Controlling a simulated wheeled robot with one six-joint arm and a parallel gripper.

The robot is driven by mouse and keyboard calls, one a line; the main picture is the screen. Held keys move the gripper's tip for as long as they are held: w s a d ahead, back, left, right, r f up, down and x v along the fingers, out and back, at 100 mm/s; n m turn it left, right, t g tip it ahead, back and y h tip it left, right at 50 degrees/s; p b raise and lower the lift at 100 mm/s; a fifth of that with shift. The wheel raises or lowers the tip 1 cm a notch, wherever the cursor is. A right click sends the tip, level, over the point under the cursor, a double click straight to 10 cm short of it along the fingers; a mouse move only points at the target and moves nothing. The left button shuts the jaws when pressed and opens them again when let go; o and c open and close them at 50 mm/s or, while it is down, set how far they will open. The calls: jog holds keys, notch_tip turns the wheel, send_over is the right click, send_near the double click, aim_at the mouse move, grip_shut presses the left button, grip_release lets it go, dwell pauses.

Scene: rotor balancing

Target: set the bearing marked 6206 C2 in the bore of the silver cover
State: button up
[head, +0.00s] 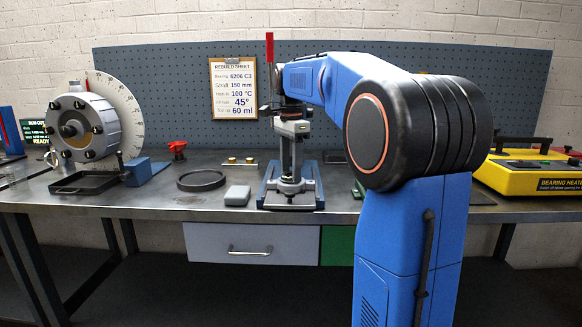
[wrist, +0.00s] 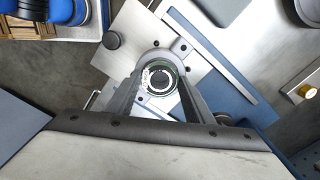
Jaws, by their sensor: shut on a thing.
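My gripper (head: 290,176) points down over the blue-based press stand (head: 267,200) in the middle of the bench. In the wrist view my gripper (wrist: 160,82) is shut on a ring-shaped bearing (wrist: 147,76), with one finger on each side. The bearing's marking is too small to read. A grey rounded part with an ear, apparently the silver cover (wrist: 181,46), shows around and beyond the bearing. It also shows at the fingertips in the head view (head: 291,187). I cannot tell whether the bearing is in the bore or just above it.
The rebuild sheet (head: 233,88) reads 6206 C3. A silver housing with a dial disc (head: 85,125) and a black tray (head: 85,183) are at left. A dark ring (head: 201,180) and grey block (head: 237,195) lie beside the stand. A yellow bearing heater (head: 520,176) is at right.

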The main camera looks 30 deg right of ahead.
jog(key=shift+f, duration=0.25)
jog(key=o, duration=1)
jog(key=shift+c, duration=0.2)
notch_tip(320, 180, up, 9)
dwell(0.6)
dwell(0.4)
jog(key=s+a+f+n, duration=0.1)
jog(key=s+a, duration=0.1)
jog(key=s+a+f+n, duration=0.1)
jog(key=s+n, duration=0.1)
jog(key=s+a+f+n+t, duration=0.1)
jog(key=s+a, duration=0.1)
jog(key=shift+s+a+f, duration=0.3)
jog(key=shift+s+f, duration=0.05)
jog(key=shift+s, duration=0.05)
jog(key=s+a+f+n+t, duration=0.1)
jog(key=s+a+f+n, duration=0.2)
jog(key=s+f+n, duration=0.2)
jog(key=s+a+f+n+t, duration=0.1)
jog(key=s+a+f+n, duration=0.2)
jog(key=s+f, duration=0.7)
jog(key=s+a+f+n+t, duration=0.1)
jog(key=s+a+f+n, duration=0.3)
jog(key=s+f+n, duration=0.2)
notch_tip(320, 180, down, 4)
jog(key=shift+s+f+n+t, duration=0.25)
jog(key=shift+s+n+t, duration=0.15)
jog(key=shift+s, duration=0.8)
